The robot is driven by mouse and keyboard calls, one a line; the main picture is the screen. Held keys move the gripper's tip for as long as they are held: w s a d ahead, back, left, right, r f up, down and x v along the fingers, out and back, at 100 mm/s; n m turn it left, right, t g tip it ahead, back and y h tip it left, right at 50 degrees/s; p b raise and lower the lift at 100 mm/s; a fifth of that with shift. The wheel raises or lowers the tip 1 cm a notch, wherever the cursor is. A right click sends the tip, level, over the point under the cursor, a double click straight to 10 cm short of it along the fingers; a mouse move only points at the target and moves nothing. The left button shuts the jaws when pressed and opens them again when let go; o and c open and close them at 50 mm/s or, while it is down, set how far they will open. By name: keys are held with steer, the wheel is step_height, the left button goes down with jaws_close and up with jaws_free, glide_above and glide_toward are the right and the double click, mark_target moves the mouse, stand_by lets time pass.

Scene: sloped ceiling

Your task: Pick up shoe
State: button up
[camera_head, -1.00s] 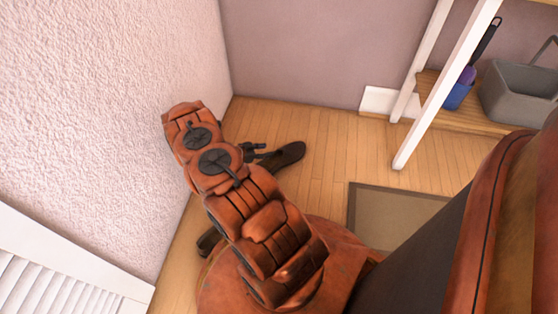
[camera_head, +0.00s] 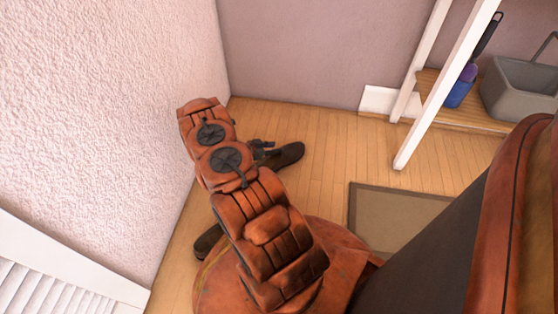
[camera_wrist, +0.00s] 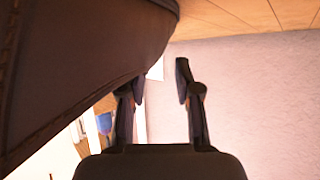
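A dark brown shoe (camera_head: 289,155) lies on the wooden floor near the back wall, partly hidden behind my arm and gripper. A second dark shoe (camera_head: 207,242) shows in part on the floor by the left wall, left of my base. My gripper (camera_head: 262,149) is low beside the first shoe, overlapping its near end in the head view. In the wrist view my gripper (camera_wrist: 159,78) has its two fingers apart with nothing between the tips. A large dark brown shoe surface (camera_wrist: 85,50) fills the upper left there, close to the left finger; contact cannot be told.
A white-framed shelf (camera_head: 468,117) at the right holds a grey basket (camera_head: 520,95) and a blue container (camera_head: 459,93). A mat (camera_head: 395,215) lies on the floor before it. The textured left wall (camera_head: 110,120) is close to my arm. Floor right of the shoe is clear.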

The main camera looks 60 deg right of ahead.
jaws_close()
stand_by(0.7)
